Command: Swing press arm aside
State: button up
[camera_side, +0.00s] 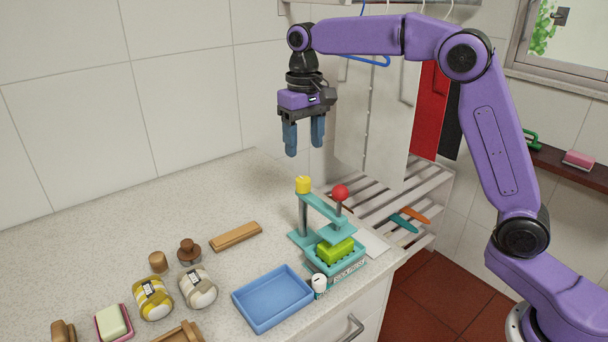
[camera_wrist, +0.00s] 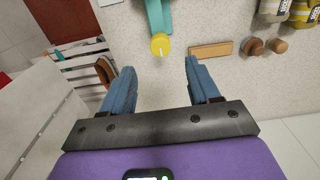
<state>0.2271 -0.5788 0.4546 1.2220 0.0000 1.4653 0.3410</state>
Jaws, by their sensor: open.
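A small teal soap press stands near the counter's right edge in the side view. Its press arm (camera_side: 325,207) reaches from a post topped by a yellow cap (camera_side: 303,185) to a red ball knob (camera_side: 340,192). The arm lies over a green block (camera_side: 335,249) in the press tray (camera_side: 338,268). My gripper (camera_side: 304,148) hangs above and behind the press, fingers down, open and empty. In the wrist view the yellow cap (camera_wrist: 160,44) and part of the teal arm (camera_wrist: 157,14) show ahead of my open fingers (camera_wrist: 157,88); the red knob is out of that view.
A blue tray (camera_side: 272,298) and a small white bottle (camera_side: 319,284) stand in front of the press. A wooden bar (camera_side: 236,235), jars (camera_side: 197,288) and a soap dish (camera_side: 113,322) lie to the left. A slatted rack (camera_side: 400,195) is at the right. The back counter is clear.

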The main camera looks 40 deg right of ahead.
aim_at(304, 180)
notch_tip(304, 180, down, 9)
jog(key=shift+r, duration=0.15)
dwell(0.4)
grip_shut()
